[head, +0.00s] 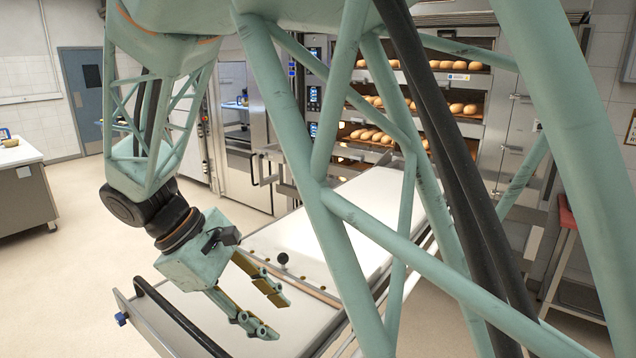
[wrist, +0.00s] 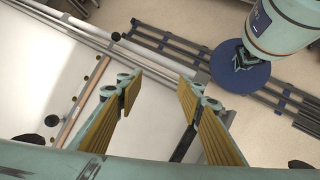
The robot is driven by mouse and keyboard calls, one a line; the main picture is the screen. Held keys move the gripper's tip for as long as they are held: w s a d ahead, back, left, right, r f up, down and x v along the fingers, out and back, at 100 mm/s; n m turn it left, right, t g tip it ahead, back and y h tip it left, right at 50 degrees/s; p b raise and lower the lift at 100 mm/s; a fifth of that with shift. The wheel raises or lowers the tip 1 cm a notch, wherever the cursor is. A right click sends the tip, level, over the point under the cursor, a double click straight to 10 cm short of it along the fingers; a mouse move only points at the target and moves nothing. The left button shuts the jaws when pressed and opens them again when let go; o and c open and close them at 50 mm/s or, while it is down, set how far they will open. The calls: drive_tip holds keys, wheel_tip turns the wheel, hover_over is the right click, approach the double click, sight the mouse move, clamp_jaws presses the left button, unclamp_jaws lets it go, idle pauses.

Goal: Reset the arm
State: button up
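My gripper (head: 275,312) hangs at the end of my pale green lattice arm in the head view, above the near end of a white loader table (head: 200,310). Its two fingers are spread apart with nothing between them. In the wrist view the open fingers (wrist: 158,95) show yellow ribbed pads, with an empty gap between them. The arm's large green struts cross the middle and right of the head view and hide part of the table.
Deck ovens with several rows of bread loaves (head: 462,108) stand at the back. A steel counter (head: 22,190) is at the left, and a red-topped stand (head: 567,212) at the right. A rail (wrist: 190,50) runs along the floor. Open floor lies at the left.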

drive_tip(key=w+d+r+m+y, duration=0.35)
drive_tip(key=w+d+r, duration=0.25)
drive_tip(key=w, duration=0.3)
drive_tip(key=w+d+r+m+t+y+b, duration=0.1)
drive_tip(key=w+d+r+m, duration=0.1)
drive_tip(key=d+r, duration=0.45)
drive_tip(key=w+d+r+m+t+y+b, duration=0.1)
drive_tip(key=w+d+r+m, duration=0.2)
drive_tip(key=d+r, duration=0.4)
drive_tip(key=s+d+m, duration=0.1)
drive_tip(key=s+d, duration=0.2)
drive_tip(key=s, duration=0.3)
drive_tip(key=s+d+m+b, duration=0.1)
drive_tip(key=s+d, duration=0.2)
drive_tip(key=s, duration=0.4)
drive_tip(key=s+d+m, duration=0.1)
drive_tip(key=s+d, duration=0.2)
drive_tip(key=s, duration=0.3)
drive_tip(key=s+f+m, duration=0.1)
drive_tip(key=s+f, duration=0.2)
drive_tip(key=s, duration=0.3)
drive_tip(key=s+d+f+m, duration=0.1)
drive_tip(key=s+f, duration=0.1)
drive_tip(key=s, duration=0.5)
drive_tip(key=s+d+f+m+y+b, duration=0.1)
drive_tip(key=s+f, duration=0.2)
drive_tip(key=s, duration=0.4)
drive_tip(key=shift+d+f+t, duration=0.25)
drive_tip(key=shift+f+t, duration=0.1)
drive_tip(key=shift+t, duration=0.05)
